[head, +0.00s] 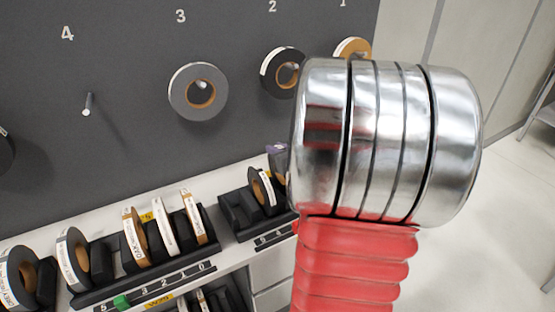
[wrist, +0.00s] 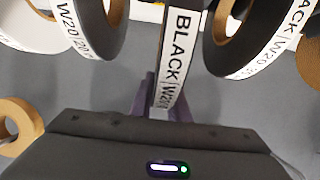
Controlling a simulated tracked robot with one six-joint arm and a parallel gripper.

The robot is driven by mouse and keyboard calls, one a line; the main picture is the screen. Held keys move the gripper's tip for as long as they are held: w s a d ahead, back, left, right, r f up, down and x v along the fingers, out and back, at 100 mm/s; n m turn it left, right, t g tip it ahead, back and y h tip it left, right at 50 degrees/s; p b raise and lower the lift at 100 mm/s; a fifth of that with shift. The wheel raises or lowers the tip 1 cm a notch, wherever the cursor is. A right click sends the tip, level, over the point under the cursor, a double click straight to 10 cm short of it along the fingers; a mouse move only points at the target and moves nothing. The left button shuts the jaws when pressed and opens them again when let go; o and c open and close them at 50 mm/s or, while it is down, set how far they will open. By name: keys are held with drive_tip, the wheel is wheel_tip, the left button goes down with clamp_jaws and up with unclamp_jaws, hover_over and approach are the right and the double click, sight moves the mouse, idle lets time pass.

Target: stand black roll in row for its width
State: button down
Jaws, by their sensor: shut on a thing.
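My gripper (wrist: 165,108), with purple fingers, is shut on a black roll (wrist: 178,50) in the wrist view. The roll is edge-on, its white label reading BLACK and a W number whose end is hard to read.
A longer rack (head: 150,280) carries several upright rolls and numbers. On the dark board, a grey roll (head: 178,96) hangs under 3, a black roll (head: 268,65) under 2, a tan roll (head: 352,47) under 1. Peg 4 (head: 88,104) is bare. Rolls flank the held one closely in the wrist view.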

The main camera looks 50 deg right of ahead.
drive_tip(key=shift+f, duration=2.1)
drive_tip(key=c, duration=1.7)
unclamp_jaws()
drive_tip(key=shift+r, duration=0.2)
drive_tip(key=shift+s+r, duration=0.2)
drive_tip(key=shift+s, duration=0.1)
drive_tip(key=v, duration=1.1)
drive_tip(key=shift+s+a, duration=0.1)
drive_tip(key=shift+s, duration=0.15)
